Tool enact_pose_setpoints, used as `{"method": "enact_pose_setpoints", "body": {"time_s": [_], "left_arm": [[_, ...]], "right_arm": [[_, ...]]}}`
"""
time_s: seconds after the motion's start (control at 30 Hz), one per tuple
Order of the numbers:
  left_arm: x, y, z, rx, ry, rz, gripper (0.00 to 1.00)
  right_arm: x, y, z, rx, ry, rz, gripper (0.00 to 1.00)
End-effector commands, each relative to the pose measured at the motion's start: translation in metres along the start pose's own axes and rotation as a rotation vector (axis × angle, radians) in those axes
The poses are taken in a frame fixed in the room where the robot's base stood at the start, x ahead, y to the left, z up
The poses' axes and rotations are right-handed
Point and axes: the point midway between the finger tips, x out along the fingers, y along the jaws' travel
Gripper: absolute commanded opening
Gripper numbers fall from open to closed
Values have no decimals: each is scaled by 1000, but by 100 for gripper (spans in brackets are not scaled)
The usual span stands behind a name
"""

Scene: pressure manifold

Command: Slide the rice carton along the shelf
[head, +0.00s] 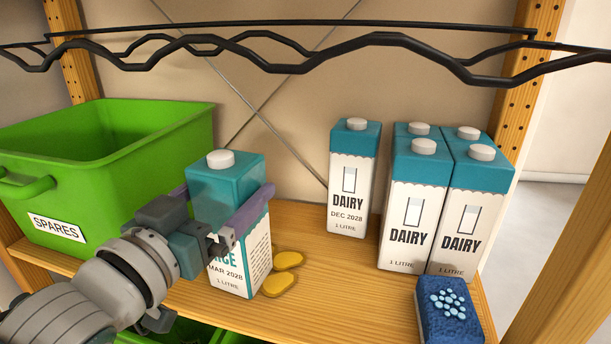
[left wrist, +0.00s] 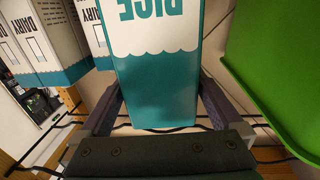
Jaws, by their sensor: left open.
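The rice carton (head: 228,270), white with a teal top and white cap, stands upright on the wooden shelf (head: 340,290), right of the green bin. My left gripper (head: 228,189) is open, with one finger on each side of the carton's upper part. The gripper and wrist hide part of its front. In the left wrist view the carton (left wrist: 155,85) appears upside down between the two fingers (left wrist: 160,103); I cannot tell whether either finger touches it. My right gripper is not in view.
A green bin labelled SPARES (head: 150,150) stands close on the left. A lone dairy carton (head: 353,185) and several more dairy cartons (head: 407,220) stand to the right. Yellow lumps (head: 284,261) lie beside the rice carton. A blue sponge (head: 450,318) lies front right. Black wire rails (head: 400,40) cross above.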

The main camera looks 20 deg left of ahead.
Motion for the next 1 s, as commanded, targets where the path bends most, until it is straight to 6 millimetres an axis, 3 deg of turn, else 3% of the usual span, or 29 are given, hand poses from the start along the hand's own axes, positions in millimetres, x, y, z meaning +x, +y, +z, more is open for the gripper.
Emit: {"method": "enact_pose_setpoints", "body": {"time_s": [0.37, 1.0], "left_arm": [[6, 0, 0, 1, 0, 0, 98], [5, 0, 0, 1, 0, 0, 26]], "right_arm": [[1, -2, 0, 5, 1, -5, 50], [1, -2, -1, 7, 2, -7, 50]]}}
